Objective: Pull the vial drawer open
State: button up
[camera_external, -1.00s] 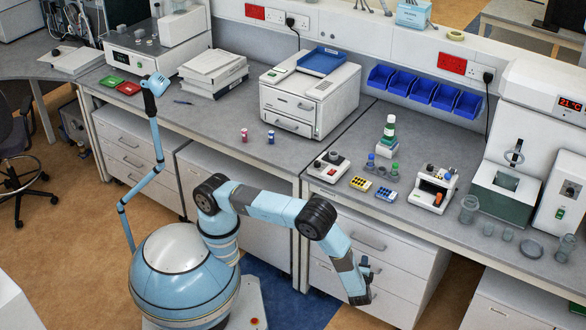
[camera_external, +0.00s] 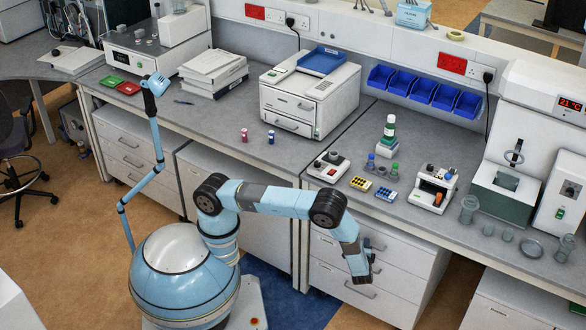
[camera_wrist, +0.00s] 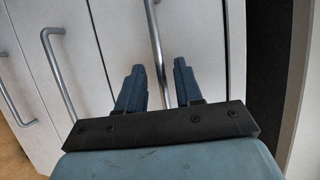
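The drawer cabinet under the right bench has white stacked fronts with grey bar handles. The top drawer (camera_external: 335,246) looks closed. Which one is the vial drawer is not marked. My gripper (camera_external: 371,256) is in front of these drawers, near the top handle. In the wrist view my gripper (camera_wrist: 159,66) has its two blue fingers apart. A bar handle (camera_wrist: 154,30) runs between them in the picture. Contact with the handle cannot be told. The lower drawer handle (camera_external: 360,290) is free.
Two other handles (camera_wrist: 60,75) show at the left of the wrist view. The bench top (camera_external: 430,222) overhangs the drawers and carries vial racks (camera_external: 360,184) and small devices. Floor is clear in front of the cabinet.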

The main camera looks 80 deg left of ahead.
jog(key=shift+w+a, duration=0.1)
jog(key=shift+a, duration=0.1)
grip_shut()
dwell(0.3)
jog(key=shift+f, duration=0.1)
dwell(1.0)
